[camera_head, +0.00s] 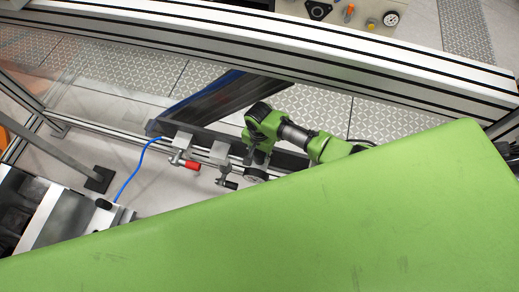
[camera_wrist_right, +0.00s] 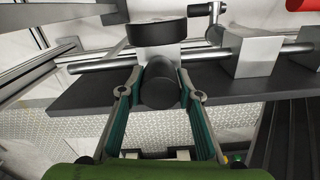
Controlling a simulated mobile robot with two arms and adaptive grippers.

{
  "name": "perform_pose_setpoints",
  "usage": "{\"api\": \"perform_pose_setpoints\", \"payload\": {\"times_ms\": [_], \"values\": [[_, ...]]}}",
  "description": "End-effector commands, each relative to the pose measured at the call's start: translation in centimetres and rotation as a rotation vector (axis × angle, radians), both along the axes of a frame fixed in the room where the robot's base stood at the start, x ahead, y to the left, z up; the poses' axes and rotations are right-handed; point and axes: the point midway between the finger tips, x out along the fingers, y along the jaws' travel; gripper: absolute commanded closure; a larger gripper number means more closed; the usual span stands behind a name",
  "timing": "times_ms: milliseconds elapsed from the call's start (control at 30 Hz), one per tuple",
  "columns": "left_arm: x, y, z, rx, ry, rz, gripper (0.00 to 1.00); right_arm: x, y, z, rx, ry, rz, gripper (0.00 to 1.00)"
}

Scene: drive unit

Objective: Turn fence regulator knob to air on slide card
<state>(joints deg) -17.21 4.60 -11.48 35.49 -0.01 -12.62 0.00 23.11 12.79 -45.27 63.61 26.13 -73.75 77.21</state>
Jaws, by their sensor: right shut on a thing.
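The knob is a dark, short cylinder (camera_wrist_right: 160,84) in the middle of the right wrist view. It sits in front of a silver block on a metal rod, just below a round black dial-like part (camera_wrist_right: 157,32). My right gripper (camera_wrist_right: 160,92) has its teal fingers on both sides of the knob, shut on it. In the head view my right gripper (camera_head: 257,158) reaches down to the rail from the right, and the knob is hidden there. The round dial (camera_head: 256,175) shows just below the gripper. No slide card or marking is readable. My left gripper is not in view.
A blue hose (camera_head: 131,180) hangs at the left. A long aluminium frame beam (camera_head: 300,52) crosses behind my arm.

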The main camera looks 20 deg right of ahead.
Motion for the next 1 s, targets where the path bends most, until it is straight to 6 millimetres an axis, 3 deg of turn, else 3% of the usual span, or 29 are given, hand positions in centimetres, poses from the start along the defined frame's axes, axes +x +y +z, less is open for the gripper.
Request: {"api": "perform_pose_setpoints", "payload": {"times_ms": [100, 500, 1000], "values": [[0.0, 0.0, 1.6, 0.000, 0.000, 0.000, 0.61, -0.2, 0.1, 0.4, 0.000, 0.006, -0.112, 0.89], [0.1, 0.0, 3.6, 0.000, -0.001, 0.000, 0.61, -0.1, 0.1, 0.1, -0.001, 0.004, -0.406, 0.89], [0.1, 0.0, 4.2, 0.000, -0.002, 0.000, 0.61, -0.1, -0.1, -0.1, -0.004, 0.001, -0.524, 0.90]]}}
